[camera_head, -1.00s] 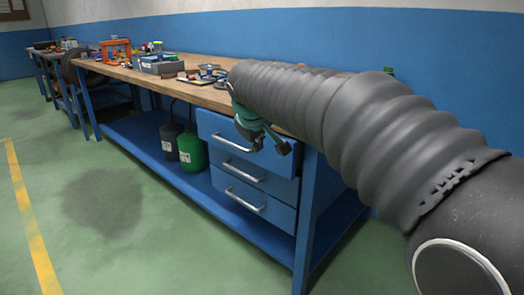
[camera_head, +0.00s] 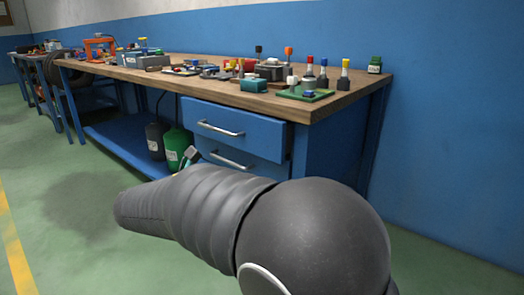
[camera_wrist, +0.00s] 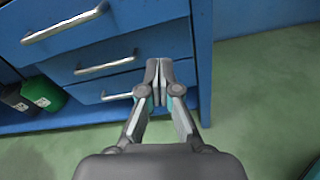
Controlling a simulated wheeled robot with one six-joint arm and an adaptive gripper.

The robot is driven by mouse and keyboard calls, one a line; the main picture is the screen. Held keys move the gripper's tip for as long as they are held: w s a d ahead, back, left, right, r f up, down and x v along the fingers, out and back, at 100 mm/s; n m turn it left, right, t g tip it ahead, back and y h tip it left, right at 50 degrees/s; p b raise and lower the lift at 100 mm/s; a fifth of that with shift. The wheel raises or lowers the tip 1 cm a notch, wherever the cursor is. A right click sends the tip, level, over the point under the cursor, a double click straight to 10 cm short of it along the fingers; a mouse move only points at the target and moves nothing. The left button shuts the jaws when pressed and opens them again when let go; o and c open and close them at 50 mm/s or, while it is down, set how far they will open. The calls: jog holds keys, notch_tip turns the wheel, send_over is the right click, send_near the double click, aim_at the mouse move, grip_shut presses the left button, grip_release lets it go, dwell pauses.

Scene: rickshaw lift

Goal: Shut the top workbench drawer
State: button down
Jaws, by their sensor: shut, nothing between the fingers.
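The top workbench drawer (camera_head: 258,132) is a blue front with a silver bar handle (camera_head: 220,129). It stands out a little past the drawer below, so it is partly open. In the wrist view, the top drawer (camera_wrist: 85,38) is at the upper left. My gripper (camera_wrist: 159,64) is shut and empty, to the right of the drawer handles and apart from the top one. In the head view, only a small teal and grey part of my gripper (camera_head: 189,157) shows beyond my arm, which hides the lower drawers.
The workbench top (camera_head: 330,98) carries tools and small parts. A second drawer (camera_head: 250,167) is below the top one. A green canister (camera_head: 176,146) and a dark canister (camera_head: 155,141) stand on the lower shelf. Green floor (camera_head: 75,215) is clear in front.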

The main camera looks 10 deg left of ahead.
notch_tip(320, 180, up, 3)
jog(key=n+t+h, duration=0.1)
jog(key=n, duration=0.1)
jog(key=b, duration=0.1)
send_near(268, 142)
jog(key=x, duration=0.7)
jog(key=shift+d, duration=0.1)
